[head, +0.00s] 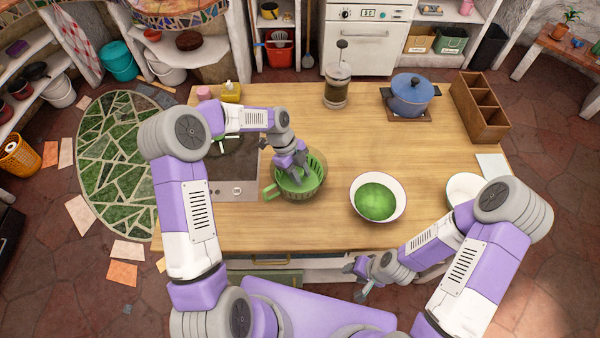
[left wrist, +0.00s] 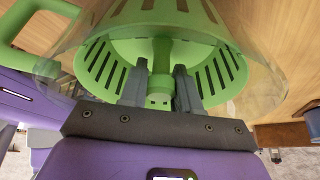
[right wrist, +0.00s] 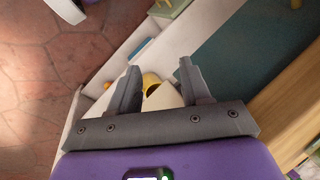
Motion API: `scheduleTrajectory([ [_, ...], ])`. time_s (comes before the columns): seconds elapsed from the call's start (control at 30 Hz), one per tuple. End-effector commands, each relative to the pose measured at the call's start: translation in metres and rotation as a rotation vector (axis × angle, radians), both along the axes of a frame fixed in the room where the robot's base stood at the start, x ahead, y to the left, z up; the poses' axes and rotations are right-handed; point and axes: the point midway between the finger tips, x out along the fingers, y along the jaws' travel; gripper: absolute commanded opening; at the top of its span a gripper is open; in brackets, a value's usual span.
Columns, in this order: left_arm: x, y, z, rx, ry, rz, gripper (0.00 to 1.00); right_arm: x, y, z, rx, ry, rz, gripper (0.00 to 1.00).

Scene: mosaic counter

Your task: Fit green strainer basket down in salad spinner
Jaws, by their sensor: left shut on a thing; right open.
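The green strainer basket (head: 316,178) sits inside the clear bowl of the salad spinner (left wrist: 249,75), left of the counter's middle. Its slotted wall (left wrist: 205,72) and centre post (left wrist: 160,82) show in the left wrist view. My left gripper (head: 293,174) reaches down into the basket; in the left wrist view its fingers (left wrist: 159,72) are shut on the centre post. A green handle (head: 270,193) sticks out at left. I cannot tell whether the basket rests on the bowl's bottom. My right gripper (head: 362,278) is open and empty off the counter's front edge; its fingers (right wrist: 158,72) show in the right wrist view.
A white bowl (head: 355,185) with green contents stands right of the spinner, a white plate (head: 464,188) further right. A blue pot (head: 410,98), French press (head: 337,90) and wooden organizer (head: 483,108) stand behind. A dark cooktop (head: 235,165) lies left. The counter's middle is clear.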

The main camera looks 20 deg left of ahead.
Motion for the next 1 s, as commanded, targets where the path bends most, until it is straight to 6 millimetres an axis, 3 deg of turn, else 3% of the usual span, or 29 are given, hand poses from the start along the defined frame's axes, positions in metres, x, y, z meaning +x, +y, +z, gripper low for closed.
scheduleTrajectory([
  [0.33, 0.000, 0.000, -0.006, 0.000, 0.000, 0.000, 0.00, 0.000, 0.000, -0.005, 0.000, 0.000, 0.000, 0.47],
  [0.37, 0.000, 0.000, -0.006, 0.000, 0.000, 0.000, 0.33, 0.000, 0.000, -0.005, 0.000, 0.000, 0.000, 0.47],
  [0.57, 0.000, 0.000, -0.005, 0.000, 0.000, 0.000, 0.61, 0.000, 0.000, -0.004, 0.000, 0.000, 0.000, 0.47],
  [0.87, 0.001, 0.001, -0.003, 0.000, -0.001, 0.000, 0.61, 0.000, 0.000, -0.004, 0.000, 0.000, 0.000, 0.47],
  [1.0, 0.003, 0.007, 0.012, 0.000, -0.003, 0.003, 0.61, 0.000, 0.000, -0.004, 0.000, 0.000, 0.000, 0.47],
])
